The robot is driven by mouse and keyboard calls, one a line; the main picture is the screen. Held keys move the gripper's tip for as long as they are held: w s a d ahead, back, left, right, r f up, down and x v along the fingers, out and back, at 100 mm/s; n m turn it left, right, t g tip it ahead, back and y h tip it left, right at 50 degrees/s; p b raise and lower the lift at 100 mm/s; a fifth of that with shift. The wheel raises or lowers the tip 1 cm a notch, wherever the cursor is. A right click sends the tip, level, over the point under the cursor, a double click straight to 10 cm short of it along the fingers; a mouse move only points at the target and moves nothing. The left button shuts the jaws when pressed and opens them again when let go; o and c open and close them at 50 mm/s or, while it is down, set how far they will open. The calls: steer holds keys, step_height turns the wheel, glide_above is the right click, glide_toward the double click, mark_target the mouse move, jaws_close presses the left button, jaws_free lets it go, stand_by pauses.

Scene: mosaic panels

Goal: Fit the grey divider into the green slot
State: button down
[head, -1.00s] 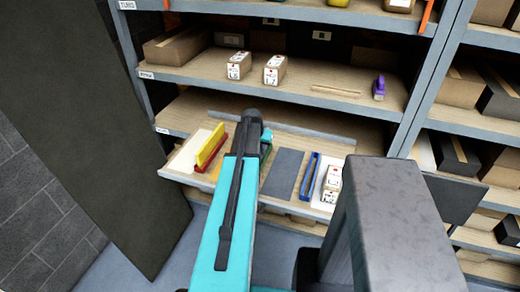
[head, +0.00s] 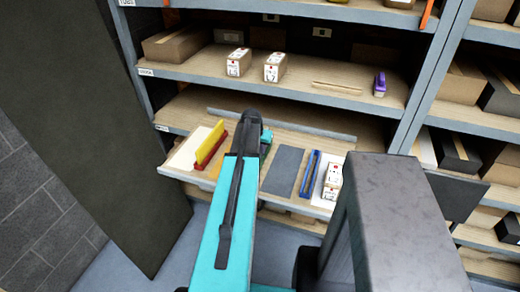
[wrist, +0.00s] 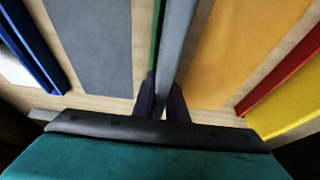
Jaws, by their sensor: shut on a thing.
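My gripper (wrist: 162,102) is shut on the grey divider (wrist: 176,45), a long thin strip that stands on edge between the two dark fingers. It runs away from the gripper to the top of the wrist view. The green slot (wrist: 155,42) shows as a thin green edge close along the left of the divider. I cannot tell whether the divider is inside the slot or only above or beside it. In the head view my arm hides the gripper and the divider.
A yellow divider (head: 212,143) stands in a red slot (head: 205,162) to the left. A dark grey panel (head: 283,170) lies flat to the right, beside an empty-looking blue slot (head: 311,174). A shelf (head: 320,92) is above.

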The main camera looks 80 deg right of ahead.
steer(key=shift+f, duration=0.4)
steer(key=c, duration=1.7)
jaws_free()
steer(key=shift+a, duration=0.1)
steer(key=shift+b+v, duration=1.5)
steer(key=shift+v, duration=5.45)
